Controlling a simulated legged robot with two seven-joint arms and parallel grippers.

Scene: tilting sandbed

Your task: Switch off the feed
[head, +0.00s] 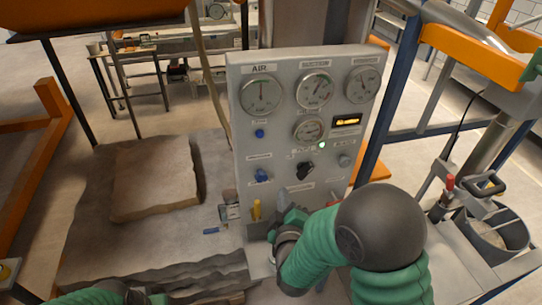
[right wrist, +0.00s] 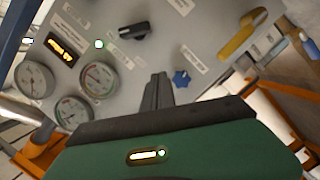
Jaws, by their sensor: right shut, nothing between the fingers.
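A grey control panel (head: 240,150) stands upright in the head view with round gauges, labels and controls. A black rotary knob (head: 305,170) sits low in its middle; it also shows in the right wrist view (right wrist: 130,32). A blue knob (head: 262,176) is to its left, also in the wrist view (right wrist: 181,78). A yellow handle (head: 257,210) is lower down. My right gripper (right wrist: 158,92) is shut and empty, in front of the panel's lower part. My left gripper (head: 158,299) barely shows at the bottom edge; its fingers are hidden.
A lit display (head: 347,121) and a green lamp (head: 322,145) are on the panel. A sand bed with a raised block (head: 155,180) lies to the left. A tool tray with a round container (head: 497,235) stands at the right. Orange and blue frames flank the panel.

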